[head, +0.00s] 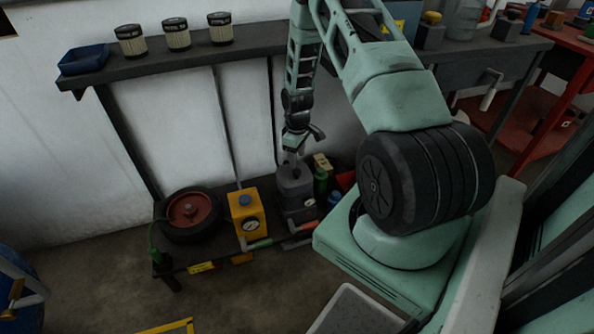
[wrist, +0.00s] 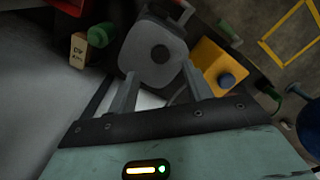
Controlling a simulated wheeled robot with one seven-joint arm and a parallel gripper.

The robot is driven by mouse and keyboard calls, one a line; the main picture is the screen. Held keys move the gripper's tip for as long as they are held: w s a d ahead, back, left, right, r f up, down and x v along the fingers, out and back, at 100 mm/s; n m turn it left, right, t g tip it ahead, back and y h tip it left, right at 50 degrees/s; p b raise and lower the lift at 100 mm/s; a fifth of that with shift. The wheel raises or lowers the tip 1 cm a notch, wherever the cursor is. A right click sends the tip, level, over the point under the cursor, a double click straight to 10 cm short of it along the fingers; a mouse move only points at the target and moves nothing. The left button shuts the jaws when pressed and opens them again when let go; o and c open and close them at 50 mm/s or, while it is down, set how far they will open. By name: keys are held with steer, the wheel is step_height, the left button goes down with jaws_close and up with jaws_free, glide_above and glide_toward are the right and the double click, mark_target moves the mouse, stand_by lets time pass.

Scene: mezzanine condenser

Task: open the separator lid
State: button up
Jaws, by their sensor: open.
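A dark grey canister (head: 296,190), which looks like the separator, stands on the low bench against the wall. Its grey lid (wrist: 157,62) has a round dark knob in the middle, clear in the wrist view, and it looks closed. My gripper (head: 303,140) is above the canister in the head view, pointing down. In the wrist view my gripper (wrist: 160,85) is open, with its two fingers apart and nothing between them. The fingertips reach toward the near edge of the lid; whether they touch it I cannot tell.
A yellow box with a gauge and blue cap (head: 247,214) stands left of the canister, then a red-hubbed wheel (head: 189,209). A green bottle (head: 320,182) and small tan box (wrist: 79,48) crowd its other side. A shelf (head: 165,58) juts out above.

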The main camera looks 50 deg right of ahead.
mark_target(297, 171)
step_height(297, 171, down, 6)
steer(key=shift+f+b, duration=0.15)
steer(key=shift+b, duration=0.25)
jaws_close()
